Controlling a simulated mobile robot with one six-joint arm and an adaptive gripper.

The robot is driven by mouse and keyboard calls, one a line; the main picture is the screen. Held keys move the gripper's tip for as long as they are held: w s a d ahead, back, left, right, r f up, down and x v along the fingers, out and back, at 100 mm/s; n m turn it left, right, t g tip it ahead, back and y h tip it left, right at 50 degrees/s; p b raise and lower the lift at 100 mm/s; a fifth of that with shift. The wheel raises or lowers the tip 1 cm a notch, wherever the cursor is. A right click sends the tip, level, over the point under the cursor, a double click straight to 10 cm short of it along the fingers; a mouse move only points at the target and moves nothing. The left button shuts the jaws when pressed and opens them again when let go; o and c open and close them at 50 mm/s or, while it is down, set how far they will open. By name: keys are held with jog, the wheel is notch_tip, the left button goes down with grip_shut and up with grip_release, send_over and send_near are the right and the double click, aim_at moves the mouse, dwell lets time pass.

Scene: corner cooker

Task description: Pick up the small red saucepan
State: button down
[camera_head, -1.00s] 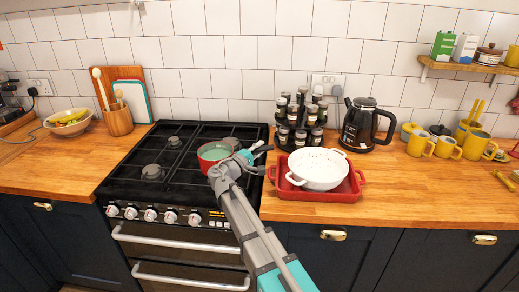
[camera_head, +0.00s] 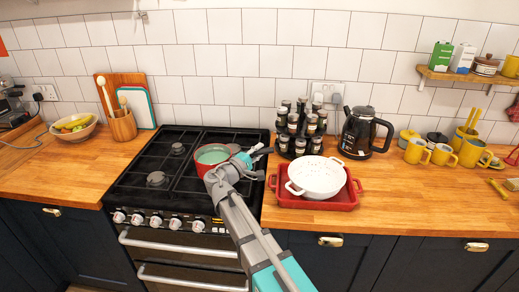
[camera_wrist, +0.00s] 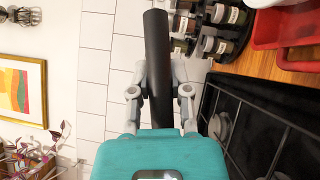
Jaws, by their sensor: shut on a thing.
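The small red saucepan (camera_head: 213,158), teal inside, is over the right half of the black cooker. Its black handle points right and passes through my gripper (camera_head: 243,161). In the wrist view my gripper (camera_wrist: 159,78) is shut on the black handle (camera_wrist: 155,50), with one finger on each side. The pan's body is out of the wrist view. The pan appears to be slightly above the grates, but its underside is hidden, so I cannot tell the gap.
To the right, a white pot (camera_head: 316,180) sits in a red tray (camera_head: 325,204). A spice rack (camera_head: 300,130) and a black kettle (camera_head: 362,128) stand behind. A wooden utensil pot (camera_head: 123,126) is on the left. The cooker's left grates (camera_head: 157,180) are clear.

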jog(key=s+r+p, duration=0.3)
jog(key=s+r, duration=0.1)
jog(key=s, duration=0.5)
jog(key=shift+a+p, duration=0.3)
jog(key=shift+p, duration=0.05)
jog(key=shift+s+r, duration=0.1)
jog(key=shift+r, duration=0.05)
dwell(0.8)
jog(key=c, duration=1.2)
grip_release()
grip_shut()
jog(key=shift+a, duration=0.1)
